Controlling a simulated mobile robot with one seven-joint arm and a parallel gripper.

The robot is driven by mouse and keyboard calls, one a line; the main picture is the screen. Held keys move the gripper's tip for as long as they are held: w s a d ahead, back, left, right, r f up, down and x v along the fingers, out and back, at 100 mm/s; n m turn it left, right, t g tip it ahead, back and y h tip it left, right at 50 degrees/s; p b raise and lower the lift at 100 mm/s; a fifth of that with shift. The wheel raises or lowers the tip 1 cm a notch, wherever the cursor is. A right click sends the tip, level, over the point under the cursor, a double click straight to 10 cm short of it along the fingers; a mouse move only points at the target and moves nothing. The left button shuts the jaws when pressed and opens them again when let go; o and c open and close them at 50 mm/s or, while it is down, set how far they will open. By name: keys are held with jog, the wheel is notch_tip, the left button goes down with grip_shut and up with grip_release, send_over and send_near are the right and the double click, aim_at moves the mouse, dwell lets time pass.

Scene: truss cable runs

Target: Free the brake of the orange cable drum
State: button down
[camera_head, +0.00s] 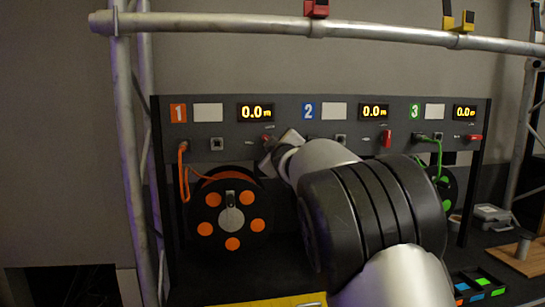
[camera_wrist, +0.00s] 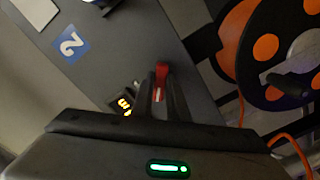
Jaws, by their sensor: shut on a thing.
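The orange cable drum (camera_head: 231,219), black with orange discs and an orange cable, hangs under panel section 1. It also shows at the right of the wrist view (camera_wrist: 265,48). A red brake lever (camera_head: 267,139) sits on the panel below display 1, partly hidden by my gripper. In the wrist view the red lever (camera_wrist: 161,72) stands between my fingertips. My gripper (camera_wrist: 158,92) is shut on this lever. In the head view my gripper (camera_head: 270,157) reaches the panel at section 1's right side. The lever's exact angle is hard to tell.
Section 2's red lever (camera_head: 387,138) points down; section 3's red lever (camera_head: 474,138) lies sideways. Displays 1 (camera_head: 255,112), 2 and 3 read 0.0. A green drum (camera_head: 446,192) hangs at right, partly behind my arm. A truss pole (camera_head: 128,150) stands at left.

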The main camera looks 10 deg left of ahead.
jog(key=shift+n+b, duration=2.25)
jog(key=shift+n, duration=1.85)
jog(key=c, duration=1.7)
grip_release()
jog(key=shift+s+f, duration=0.1)
jog(key=shift+s, duration=0.05)
